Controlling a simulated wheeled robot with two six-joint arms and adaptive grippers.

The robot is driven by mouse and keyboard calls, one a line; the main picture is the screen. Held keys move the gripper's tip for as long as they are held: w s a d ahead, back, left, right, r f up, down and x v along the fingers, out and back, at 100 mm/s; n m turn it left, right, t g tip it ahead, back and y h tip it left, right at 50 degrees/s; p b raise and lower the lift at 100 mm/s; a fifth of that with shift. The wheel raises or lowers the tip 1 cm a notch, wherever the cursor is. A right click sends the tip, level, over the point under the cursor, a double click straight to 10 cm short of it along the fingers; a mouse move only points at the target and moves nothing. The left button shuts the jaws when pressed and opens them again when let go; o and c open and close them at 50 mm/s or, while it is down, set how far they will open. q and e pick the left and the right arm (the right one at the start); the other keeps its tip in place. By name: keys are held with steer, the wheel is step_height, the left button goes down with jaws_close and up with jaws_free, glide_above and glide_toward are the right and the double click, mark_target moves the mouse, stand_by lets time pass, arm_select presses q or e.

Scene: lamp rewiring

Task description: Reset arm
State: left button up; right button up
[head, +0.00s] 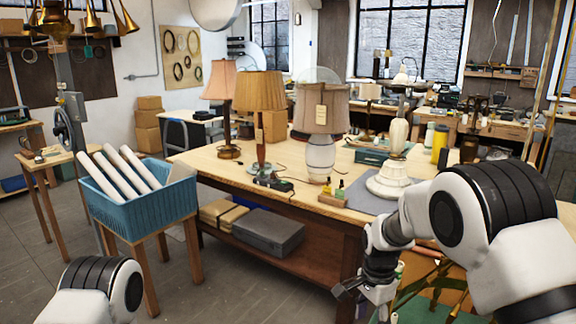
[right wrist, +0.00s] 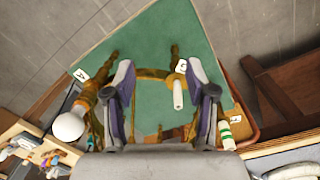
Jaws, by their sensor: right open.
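My right arm reaches in from the right in the head view, with its gripper (head: 352,290) low in front of the workbench. In the right wrist view the right gripper (right wrist: 162,82) is open, its two fingers apart above a green mat (right wrist: 160,40). A short white cylinder (right wrist: 178,95) on a brown cord shows between the fingers, apparently below them. A white bulb (right wrist: 68,127) on a brass-coloured socket is left of the fingers. White letter tags (right wrist: 81,75) lie by the cords. Of my left arm only a rounded link shows at the lower left; its gripper is out of view.
The wooden workbench (head: 230,168) carries several shaded lamps (head: 260,92) and a white lamp base (head: 388,183) on a grey mat. A blue crate (head: 150,205) of white tubes stands at the left.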

steer(key=s+d+f+g+b, duration=0.1)
steer(key=s+d+f+g, duration=0.1)
steer(key=s+f, duration=0.6)
steer(key=s+d+f+g+b, duration=0.1)
steer(key=s+d+f+g, duration=0.1)
steer(key=s+f, duration=0.55)
steer(key=s+d+f+n+t+b, duration=0.15)
steer(key=s+f+n, duration=0.35)
steer(key=s, duration=0.6)
steer(key=s+d+f+n+t+b, duration=0.15)
steer(key=s+f+n, duration=0.25)
steer(key=s+f, duration=0.5)
arm_select(q)
steer(key=f, duration=0.5)
steer(key=shift+w+d+p, duration=0.15)
steer(key=shift+w+p, duration=0.15)
arm_select(e)
steer(key=w+r+n+t, duration=0.1)
steer(key=w+n, duration=0.1)
steer(key=n, duration=0.1)
steer(key=shift+d+r+n+t, duration=0.1)
steer(key=shift+r+n+t, duration=0.2)
steer(key=shift+r+t, duration=0.1)
arm_select(q)
steer(key=shift+r, duration=0.1)
